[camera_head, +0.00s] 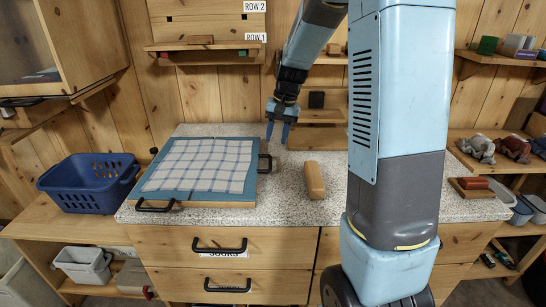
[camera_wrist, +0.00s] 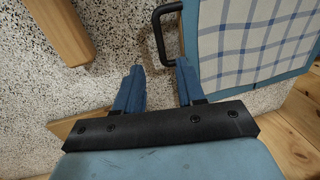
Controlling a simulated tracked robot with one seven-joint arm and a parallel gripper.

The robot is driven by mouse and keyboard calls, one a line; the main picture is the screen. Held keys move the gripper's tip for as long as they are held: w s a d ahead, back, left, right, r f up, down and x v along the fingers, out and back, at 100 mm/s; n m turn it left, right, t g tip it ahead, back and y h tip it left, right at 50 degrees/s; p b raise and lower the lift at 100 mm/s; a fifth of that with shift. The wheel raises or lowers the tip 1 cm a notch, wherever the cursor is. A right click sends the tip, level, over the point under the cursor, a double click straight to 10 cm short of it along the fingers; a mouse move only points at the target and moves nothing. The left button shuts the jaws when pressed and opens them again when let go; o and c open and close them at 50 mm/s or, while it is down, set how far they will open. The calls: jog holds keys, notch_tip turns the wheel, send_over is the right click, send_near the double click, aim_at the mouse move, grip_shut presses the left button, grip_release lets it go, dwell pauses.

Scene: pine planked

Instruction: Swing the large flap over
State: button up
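A large flat panel (camera_head: 188,196) with a blue border and a white-and-blue checked cloth face lies on the left of the speckled counter, over a thin wooden base. It looks like the large flap. One black handle (camera_head: 266,163) sticks out at its right edge, and another (camera_head: 154,206) at its front left corner. In the wrist view the panel (camera_wrist: 210,45) is at upper right, with a black handle (camera_wrist: 158,35) at its left edge. My gripper (camera_head: 278,134) is above the counter near the panel's back right corner. Its blue fingers (camera_wrist: 160,78) are apart and empty, near that handle.
A wooden block (camera_head: 314,180) lies right of the panel. A blue basket (camera_head: 90,182) stands at far left. Drawers (camera_head: 220,262) with black handles are below the counter (camera_head: 285,205). A shelf (camera_head: 205,45) hangs behind. The counter between panel and block is clear.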

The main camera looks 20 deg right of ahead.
aim_at(271, 161)
jog(key=f, duration=0.2)
jog(key=a+f, duration=0.1)
jog(key=f, duration=0.5)
jog(key=shift+w+a+f, duration=0.1)
jog(key=shift+w+a, duration=0.15)
grip_shut()
jog(key=shift+d, duration=0.25)
